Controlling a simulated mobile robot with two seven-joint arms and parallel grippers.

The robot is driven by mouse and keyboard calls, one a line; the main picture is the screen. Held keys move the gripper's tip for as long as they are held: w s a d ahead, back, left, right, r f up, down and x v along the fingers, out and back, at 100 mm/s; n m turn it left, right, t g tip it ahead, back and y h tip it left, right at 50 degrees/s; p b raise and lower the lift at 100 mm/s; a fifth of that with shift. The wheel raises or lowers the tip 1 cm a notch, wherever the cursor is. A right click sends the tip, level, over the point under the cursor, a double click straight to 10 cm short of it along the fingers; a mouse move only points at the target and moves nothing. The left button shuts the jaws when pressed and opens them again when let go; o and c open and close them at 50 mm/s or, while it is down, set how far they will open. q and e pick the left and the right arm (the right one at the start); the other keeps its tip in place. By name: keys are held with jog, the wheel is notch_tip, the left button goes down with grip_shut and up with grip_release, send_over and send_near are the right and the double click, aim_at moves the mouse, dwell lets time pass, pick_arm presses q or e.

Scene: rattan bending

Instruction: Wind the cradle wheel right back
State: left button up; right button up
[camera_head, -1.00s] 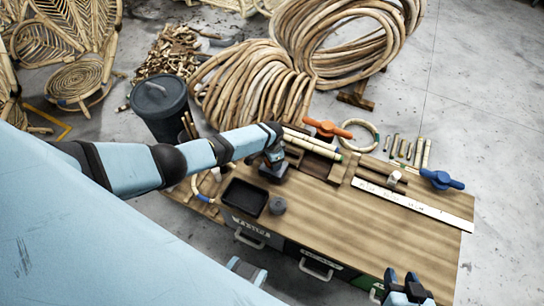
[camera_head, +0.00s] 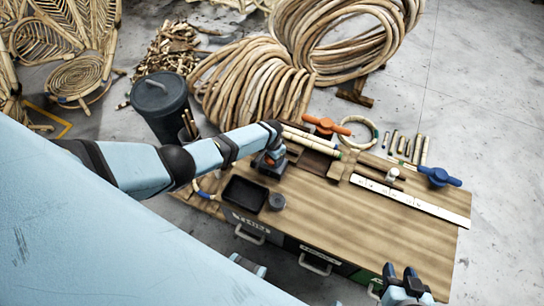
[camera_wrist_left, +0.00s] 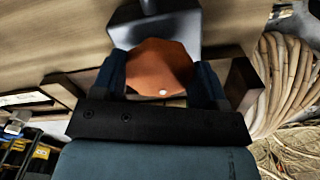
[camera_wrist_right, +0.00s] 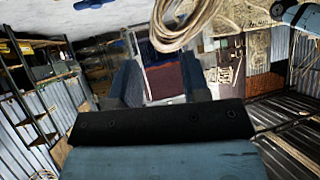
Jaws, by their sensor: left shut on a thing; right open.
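My left gripper (camera_head: 268,164) reaches down at the left end of the wooden bench. It is shut on an orange wheel or knob (camera_wrist_left: 160,68), which sits between its two fingers in the left wrist view. A little of the orange also shows at the fingers in the head view. The wheel's far side and mount are partly hidden by the hand. A pale rattan rod with green bands (camera_head: 312,140) lies by a wooden block behind the gripper. My right gripper (camera_head: 405,284) is open and empty in front of the bench's right part; its fingers also stand apart in the right wrist view (camera_wrist_right: 160,85).
An orange winged handle (camera_head: 325,125) and a blue winged handle (camera_head: 438,177) stand along the bench's back side. A black tray (camera_head: 244,193), a small grey cup (camera_head: 277,201) and a white ruler (camera_head: 420,203) are on the bench. Its front right top is clear.

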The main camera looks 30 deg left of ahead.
pick_arm(q)
jog(key=o, duration=0.9)
jog(key=shift+r+p, duration=0.3)
jog(key=shift+r, duration=0.25)
notch_tip(320, 180, up, 13)
jog(key=p, duration=0.4)
jog(key=shift+f, duration=0.1)
pick_arm(e)
jog(key=shift+s+d+r, duration=0.1)
jog(key=shift+d+r, duration=0.1)
jog(key=shift+r, duration=1.05)
jog(key=shift+s+f, duration=0.1)
pick_arm(q)
jog(key=shift+f, duration=0.1)
